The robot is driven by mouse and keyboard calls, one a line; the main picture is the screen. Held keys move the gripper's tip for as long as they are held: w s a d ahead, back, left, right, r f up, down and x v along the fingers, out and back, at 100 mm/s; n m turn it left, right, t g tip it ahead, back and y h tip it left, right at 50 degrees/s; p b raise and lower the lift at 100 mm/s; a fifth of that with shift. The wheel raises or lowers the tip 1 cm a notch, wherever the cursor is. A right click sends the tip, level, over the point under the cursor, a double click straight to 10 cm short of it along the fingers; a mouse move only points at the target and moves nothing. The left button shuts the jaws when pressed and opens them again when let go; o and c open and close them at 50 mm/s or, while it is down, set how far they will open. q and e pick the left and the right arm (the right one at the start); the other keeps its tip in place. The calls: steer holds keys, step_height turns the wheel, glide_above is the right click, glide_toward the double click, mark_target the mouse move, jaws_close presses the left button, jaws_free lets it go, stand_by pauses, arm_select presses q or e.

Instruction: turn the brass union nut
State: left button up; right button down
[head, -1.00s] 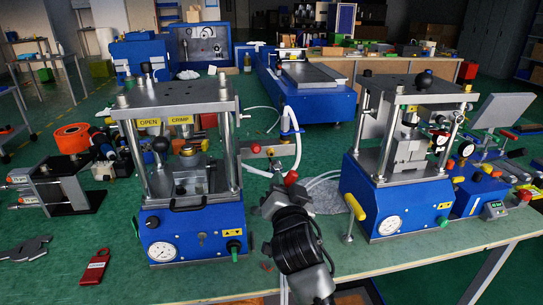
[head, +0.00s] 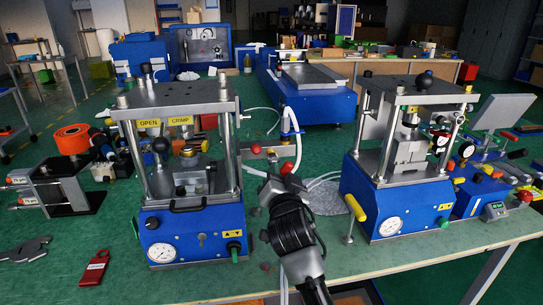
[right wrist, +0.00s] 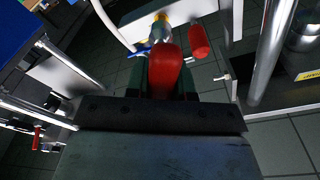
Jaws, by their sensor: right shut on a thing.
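My right gripper (head: 281,178) is in the middle of the head view, between the two blue presses. In the right wrist view the gripper (right wrist: 163,88) is shut on a red rounded part (right wrist: 165,68), which sits between its dark fingers. The red part (head: 287,168) also shows at the fingertips in the head view. A small brass-coloured piece (right wrist: 160,16) shows just beyond the red part, next to a metal fitting; I cannot tell for certain that it is the union nut. My left gripper is out of view.
The left press (head: 192,238) and right press (head: 390,208) stand close on either side of my right arm. A white hose (head: 297,135) loops above the gripper. A second red part (right wrist: 199,40) is beside the held one. A red tag (head: 94,269) lies front left.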

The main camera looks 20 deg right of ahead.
steer(key=shift+x, duration=1.15)
steer(key=shift+a, duration=0.1)
